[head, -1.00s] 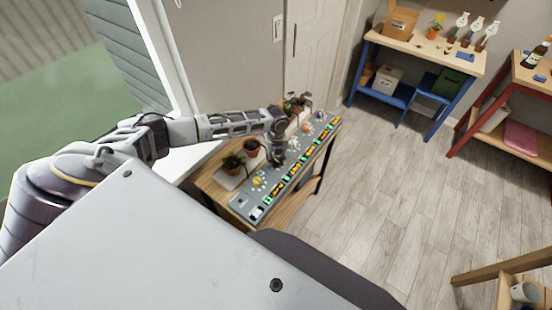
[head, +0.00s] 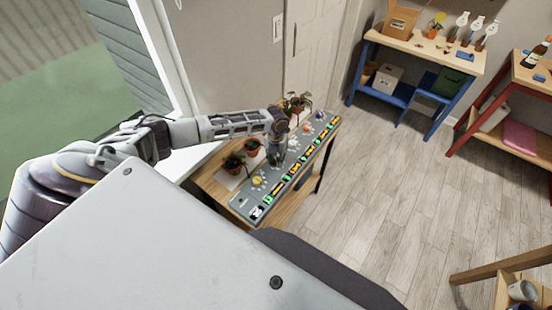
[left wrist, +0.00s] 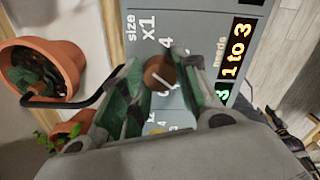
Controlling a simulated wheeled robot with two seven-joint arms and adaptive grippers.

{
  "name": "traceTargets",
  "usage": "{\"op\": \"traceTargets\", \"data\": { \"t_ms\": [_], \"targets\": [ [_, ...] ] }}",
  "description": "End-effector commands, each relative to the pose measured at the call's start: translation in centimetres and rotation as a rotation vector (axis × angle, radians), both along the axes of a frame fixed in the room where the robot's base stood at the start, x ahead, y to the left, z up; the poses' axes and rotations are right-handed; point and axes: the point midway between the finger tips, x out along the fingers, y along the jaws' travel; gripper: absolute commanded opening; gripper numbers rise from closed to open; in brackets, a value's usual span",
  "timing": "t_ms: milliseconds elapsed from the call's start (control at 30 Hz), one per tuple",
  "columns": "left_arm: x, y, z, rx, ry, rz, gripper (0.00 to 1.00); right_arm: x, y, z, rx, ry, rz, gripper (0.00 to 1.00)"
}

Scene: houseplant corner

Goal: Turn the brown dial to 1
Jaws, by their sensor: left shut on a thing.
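The brown dial (left wrist: 159,73) sits on a grey control panel (left wrist: 190,30) in the left wrist view, with a pale pointer line on its top. My left gripper (left wrist: 155,83) is shut on the dial, one green-padded finger on each side. In the head view my left gripper (head: 277,158) reaches down onto the panel (head: 240,203) and hides the dial. Part of the scale is hidden by the fingers; a 4 shows near the dial. A lit display (left wrist: 236,50) beside it reads "1 to 3". My right gripper is not in view.
Potted plants stand along the panel's wall side, one (head: 251,147) close to my left gripper and one (left wrist: 42,72) large in the wrist view. A yellow dial (head: 257,181) is nearer on the panel. The floor (head: 400,200) to the right is clear.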

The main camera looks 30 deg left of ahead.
Motion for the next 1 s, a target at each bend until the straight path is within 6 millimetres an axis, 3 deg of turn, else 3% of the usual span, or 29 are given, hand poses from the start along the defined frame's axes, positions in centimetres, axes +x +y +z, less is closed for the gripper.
{"op": "traceTargets", "data": {
  "t_ms": [433,467,633,1000],
  "targets": [
    [0.15,0.07,0.13,0.001,-0.003,-0.011,0.07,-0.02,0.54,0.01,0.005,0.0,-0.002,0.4],
    [0.15,0.07,0.13,0.001,-0.003,-0.011,0.34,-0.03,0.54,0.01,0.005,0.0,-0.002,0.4],
    [0.11,0.05,0.1,0.001,-0.003,-0.011,0.55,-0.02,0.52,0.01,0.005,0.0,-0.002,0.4],
    [0.05,0.01,0.13,0.0,-0.001,-0.011,0.55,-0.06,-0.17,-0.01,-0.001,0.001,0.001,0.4]
  ]
}}
